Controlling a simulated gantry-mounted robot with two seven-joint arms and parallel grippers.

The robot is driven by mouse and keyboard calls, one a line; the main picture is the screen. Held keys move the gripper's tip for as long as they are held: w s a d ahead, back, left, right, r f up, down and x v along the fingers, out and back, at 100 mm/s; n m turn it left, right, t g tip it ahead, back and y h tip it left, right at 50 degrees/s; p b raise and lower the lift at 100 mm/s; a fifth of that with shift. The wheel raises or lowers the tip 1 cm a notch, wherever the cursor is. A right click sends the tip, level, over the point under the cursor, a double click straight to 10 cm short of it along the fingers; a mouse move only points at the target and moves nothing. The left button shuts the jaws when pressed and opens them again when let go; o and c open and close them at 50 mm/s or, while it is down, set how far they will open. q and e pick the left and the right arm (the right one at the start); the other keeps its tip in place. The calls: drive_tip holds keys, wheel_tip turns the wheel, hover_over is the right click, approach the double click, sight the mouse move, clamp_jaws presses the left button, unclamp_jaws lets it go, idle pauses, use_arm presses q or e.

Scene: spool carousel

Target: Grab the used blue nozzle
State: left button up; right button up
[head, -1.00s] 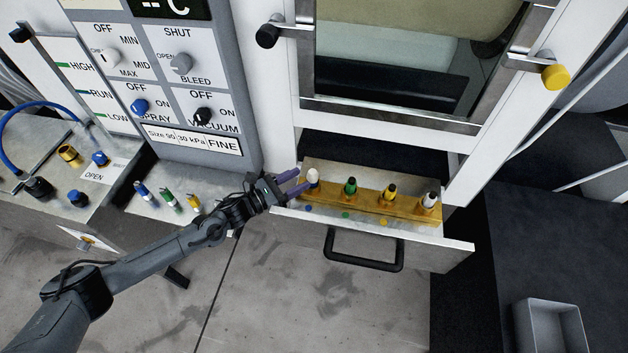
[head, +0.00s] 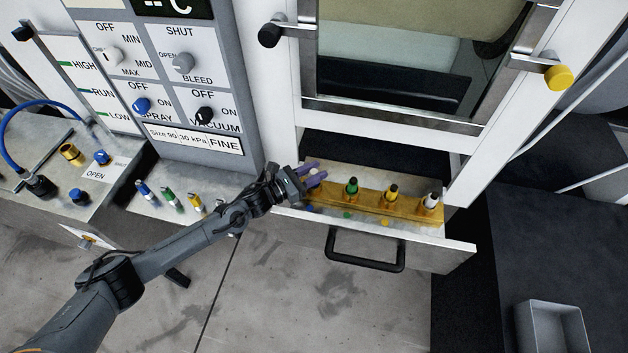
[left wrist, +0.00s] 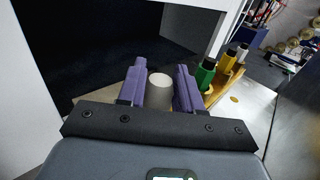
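The pulled-out drawer holds a gold rack (head: 373,203) of nozzles. The nozzle at its left end, behind a blue dot on the drawer floor, is mostly hidden by my left gripper (head: 317,172) in the head view. In the left wrist view this nozzle (left wrist: 160,91) shows as a pale grey cylinder; no blue shows on it. The purple fingers of my left gripper (left wrist: 160,88) stand on either side of it, open, with a thin gap at the right finger. Contact at the left finger is unclear. My right gripper is not in view.
Green (head: 352,188), yellow (head: 391,192) and white (head: 431,200) nozzles stand further right in the rack. The drawer handle (head: 365,252) juts out in front. Another blue-tipped nozzle (head: 146,193) stands on the left ledge with others. A grey bin (head: 553,332) is at lower right.

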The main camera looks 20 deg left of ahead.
use_arm(q)
drive_tip(key=shift+f, duration=0.1)
drive_tip(key=c, duration=0.5)
